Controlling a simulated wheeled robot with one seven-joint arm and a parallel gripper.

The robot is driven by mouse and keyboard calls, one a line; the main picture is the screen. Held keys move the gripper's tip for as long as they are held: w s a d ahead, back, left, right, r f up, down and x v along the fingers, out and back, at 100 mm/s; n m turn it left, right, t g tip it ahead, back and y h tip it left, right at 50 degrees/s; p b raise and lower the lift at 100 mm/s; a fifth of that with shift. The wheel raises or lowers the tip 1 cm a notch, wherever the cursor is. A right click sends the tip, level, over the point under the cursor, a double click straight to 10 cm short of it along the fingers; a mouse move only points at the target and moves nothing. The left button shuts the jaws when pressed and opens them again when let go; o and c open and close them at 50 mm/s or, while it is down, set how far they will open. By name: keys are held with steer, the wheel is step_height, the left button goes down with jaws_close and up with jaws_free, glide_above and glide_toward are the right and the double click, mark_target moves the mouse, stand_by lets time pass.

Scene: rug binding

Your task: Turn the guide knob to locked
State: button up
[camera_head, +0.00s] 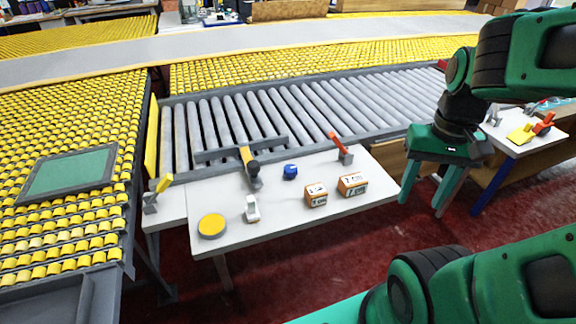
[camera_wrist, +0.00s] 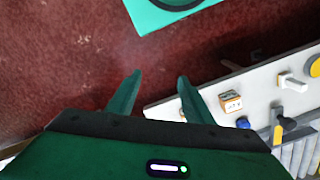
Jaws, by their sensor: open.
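A grey guide bar (camera_head: 215,155) lies along the table's back edge by the rollers. A yellow and black handle on a grey mount (camera_head: 250,165) stands at it; it also shows in the wrist view (camera_wrist: 284,124). A small blue knob (camera_head: 290,172) sits to its right, and shows in the wrist view (camera_wrist: 242,123). I cannot tell for sure which of these is the guide knob, nor any lock marking. My green gripper (camera_head: 422,204) is open and empty, pointing down over the floor right of the table. Its fingers show apart in the wrist view (camera_wrist: 159,79).
The white table (camera_head: 285,215) also carries a red lever (camera_head: 341,149), two labelled boxes (camera_head: 316,195) (camera_head: 353,185), a white switch-like piece (camera_head: 252,209) and a yellow disc (camera_head: 211,226). A yellow lever (camera_head: 160,188) stands left. Another white table (camera_head: 515,143) stands right.

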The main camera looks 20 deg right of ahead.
steer(key=m, duration=0.9)
glide_above(291, 167)
step_height(291, 167, down, 3)
step_height(291, 167, down, 10)
steer(key=shift+s+a+r, duration=0.1)
steer(key=shift+r, duration=0.1)
steer(key=c, duration=1)
